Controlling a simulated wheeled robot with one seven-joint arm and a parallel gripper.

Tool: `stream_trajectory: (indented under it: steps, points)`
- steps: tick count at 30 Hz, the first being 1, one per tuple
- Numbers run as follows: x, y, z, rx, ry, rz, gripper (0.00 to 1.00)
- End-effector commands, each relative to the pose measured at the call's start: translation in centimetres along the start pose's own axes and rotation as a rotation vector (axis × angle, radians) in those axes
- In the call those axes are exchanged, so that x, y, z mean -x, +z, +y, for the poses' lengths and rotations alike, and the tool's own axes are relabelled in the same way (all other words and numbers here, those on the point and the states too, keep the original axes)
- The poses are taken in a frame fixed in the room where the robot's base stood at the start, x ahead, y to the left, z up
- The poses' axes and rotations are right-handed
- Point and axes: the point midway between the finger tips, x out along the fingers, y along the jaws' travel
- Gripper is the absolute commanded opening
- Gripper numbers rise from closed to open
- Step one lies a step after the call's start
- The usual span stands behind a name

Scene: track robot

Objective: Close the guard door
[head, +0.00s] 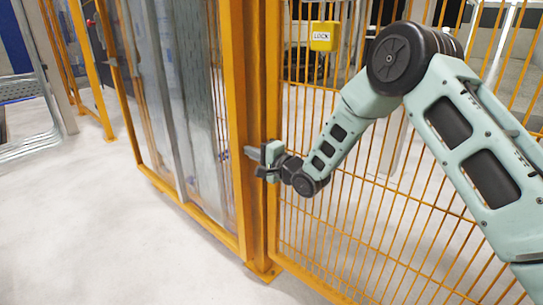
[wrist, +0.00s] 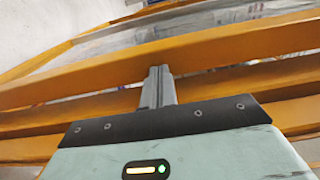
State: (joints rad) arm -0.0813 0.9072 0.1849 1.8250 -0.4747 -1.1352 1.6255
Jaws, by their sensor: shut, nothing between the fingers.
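The guard door appears to be the clear-panelled section in an orange frame (head: 233,120) left of centre in the head view. Its near upright stands close beside an orange post, and I cannot tell whether a gap is left between them. My gripper (head: 250,153) is shut and empty, with its fingertips in front of these uprights at about mid height. In the wrist view the grey fingers (wrist: 158,88) are together and point across the orange bars (wrist: 225,45). Whether they touch the frame is unclear.
A yellow LOCK box (head: 324,36) hangs on the orange mesh fence (head: 345,215) to the right, behind my arm. Pale floor (head: 95,230) is clear at the front left. A grey metal structure (head: 30,140) stands at the far left.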

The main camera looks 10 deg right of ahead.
Motion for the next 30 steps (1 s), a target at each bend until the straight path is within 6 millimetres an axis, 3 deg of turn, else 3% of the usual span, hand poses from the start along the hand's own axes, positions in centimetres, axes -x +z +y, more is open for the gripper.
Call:
stream_trajectory:
  steps: [3, 9, 23, 26, 30]
  points:
    - [-2.1, 0.0, 0.0, -0.001, -0.001, 0.0, 0.0]
    - [-3.8, 0.0, 0.1, -0.001, 0.001, 0.0, 0.0]
    - [-4.0, 0.0, 0.0, 0.0, 0.001, 0.0, 0.0]
    - [-4.0, 0.0, -0.6, 0.0, 0.001, 0.0, 0.0]
    - [-4.0, -0.1, -2.9, 0.001, -0.001, 0.001, 0.0]
